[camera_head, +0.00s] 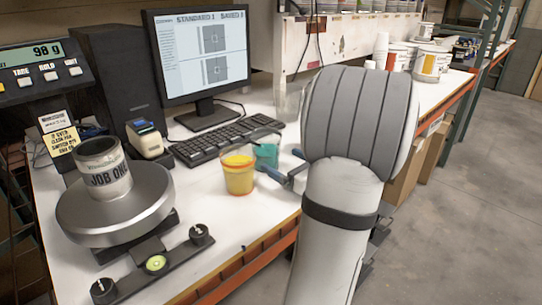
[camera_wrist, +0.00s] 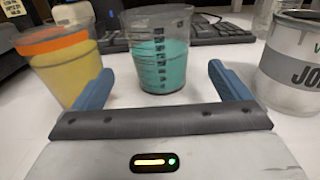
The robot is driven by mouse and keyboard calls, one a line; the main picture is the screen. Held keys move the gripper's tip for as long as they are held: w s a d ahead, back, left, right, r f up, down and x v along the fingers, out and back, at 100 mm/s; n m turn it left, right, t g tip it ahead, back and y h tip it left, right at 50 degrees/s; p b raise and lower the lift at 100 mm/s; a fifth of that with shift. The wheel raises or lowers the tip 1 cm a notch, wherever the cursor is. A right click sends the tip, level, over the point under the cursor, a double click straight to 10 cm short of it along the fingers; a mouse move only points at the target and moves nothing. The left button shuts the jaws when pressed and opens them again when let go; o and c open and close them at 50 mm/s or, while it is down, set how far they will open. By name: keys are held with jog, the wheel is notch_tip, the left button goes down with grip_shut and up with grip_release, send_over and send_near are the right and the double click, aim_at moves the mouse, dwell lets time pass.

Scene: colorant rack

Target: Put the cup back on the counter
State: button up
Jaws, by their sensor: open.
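A clear cup of teal liquid (camera_head: 266,155) stands upright on the white counter (camera_head: 205,240). In the wrist view the teal cup (camera_wrist: 160,50) is straight ahead, centred between my fingers, which look short of it. A clear cup of yellow liquid (camera_head: 239,178) with an orange band stands beside it on the counter. The yellow cup (camera_wrist: 62,62) is at the left in the wrist view, close to my left finger. My gripper (camera_head: 284,164) is open and empty, low over the counter. In the wrist view my gripper (camera_wrist: 160,72) has its blue fingers spread wide.
A keyboard (camera_head: 225,139) and monitor (camera_head: 208,60) lie behind the cups. At left a scale (camera_head: 115,215) holds a can labelled JOB ONE (camera_head: 105,170). Another labelled can (camera_wrist: 288,65) stands close right of my gripper in the wrist view. The counter's front edge is near.

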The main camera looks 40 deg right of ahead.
jog(key=shift+s+d, duration=0.15)
jog(key=shift+s, duration=2.2)
